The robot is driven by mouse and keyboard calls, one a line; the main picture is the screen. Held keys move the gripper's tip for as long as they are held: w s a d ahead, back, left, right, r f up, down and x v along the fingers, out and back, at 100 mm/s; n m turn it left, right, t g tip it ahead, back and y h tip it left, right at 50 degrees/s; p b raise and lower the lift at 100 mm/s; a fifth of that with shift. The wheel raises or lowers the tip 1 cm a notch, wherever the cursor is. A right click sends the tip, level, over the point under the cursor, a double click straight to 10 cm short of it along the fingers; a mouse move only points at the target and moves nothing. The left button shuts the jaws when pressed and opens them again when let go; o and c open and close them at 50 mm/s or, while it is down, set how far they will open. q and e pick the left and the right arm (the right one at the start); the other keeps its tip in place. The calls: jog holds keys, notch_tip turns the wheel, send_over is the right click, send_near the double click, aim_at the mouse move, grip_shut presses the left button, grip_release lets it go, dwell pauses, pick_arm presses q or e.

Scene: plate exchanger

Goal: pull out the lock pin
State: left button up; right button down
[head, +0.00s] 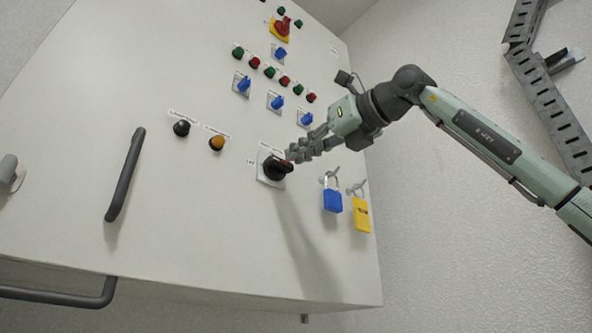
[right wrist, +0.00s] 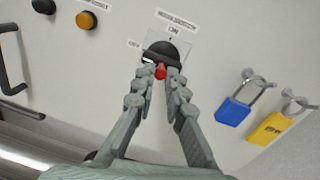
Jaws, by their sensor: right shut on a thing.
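The lock pin (right wrist: 160,71) shows as a small red piece at the black rotary switch (right wrist: 166,49) in the right wrist view. The switch sits on a pale square plate marked ON and OFF, and it also shows in the head view (head: 272,168). My right gripper (right wrist: 161,74) is shut on the red pin, with its fingertips right at the switch face. In the head view the right gripper (head: 291,157) reaches the switch from the right. The fingers partly hide the pin, so I cannot tell how deep it sits. My left gripper is not in view.
A blue padlock (head: 332,201) and a yellow padlock (head: 361,214) hang right of the switch. Black and orange buttons (head: 216,143) and a dark handle (head: 125,175) are to the left. Blue switches and coloured lamps are above. A perforated cable tray (head: 548,85) runs on the right wall.

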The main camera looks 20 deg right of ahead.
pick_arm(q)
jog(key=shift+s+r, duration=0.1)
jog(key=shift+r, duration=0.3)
pick_arm(e)
jog(key=shift+s+d, duration=0.2)
jog(key=shift+s, duration=0.35)
jog(key=c, duration=1.5)
grip_release()
jog(key=shift+s, duration=0.1)
jog(key=shift+c, duration=0.2)
jog(key=shift+d, duration=0.1)
jog(key=v, duration=1.2)
